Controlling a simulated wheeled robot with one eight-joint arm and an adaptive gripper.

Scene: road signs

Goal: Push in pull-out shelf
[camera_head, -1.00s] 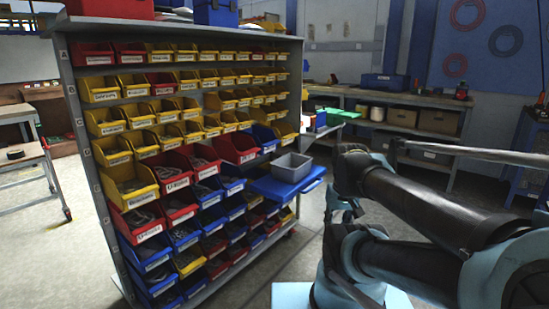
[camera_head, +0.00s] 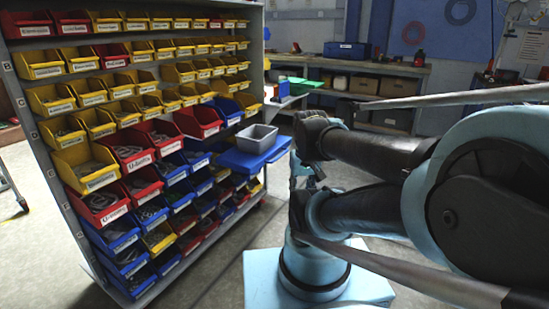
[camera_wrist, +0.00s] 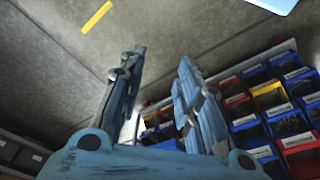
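The pull-out shelf is a blue board (camera_head: 238,160) sticking out from the right end of a bin rack. A grey open box (camera_head: 257,138) sits on top of it. In the head view my arm is just right of the shelf, and I cannot clearly make out the fingers there. In the wrist view my gripper (camera_wrist: 162,57) has its two fingers spread apart with floor visible between them, and it holds nothing. A dark blue patch shows low between the fingers, but I cannot tell whether it is the shelf.
The tall rack (camera_head: 38,95) holds many yellow, red and blue labelled bins. A workbench (camera_head: 410,72) with boxes stands at the back right. Bins also show in the wrist view, right of the fingers.

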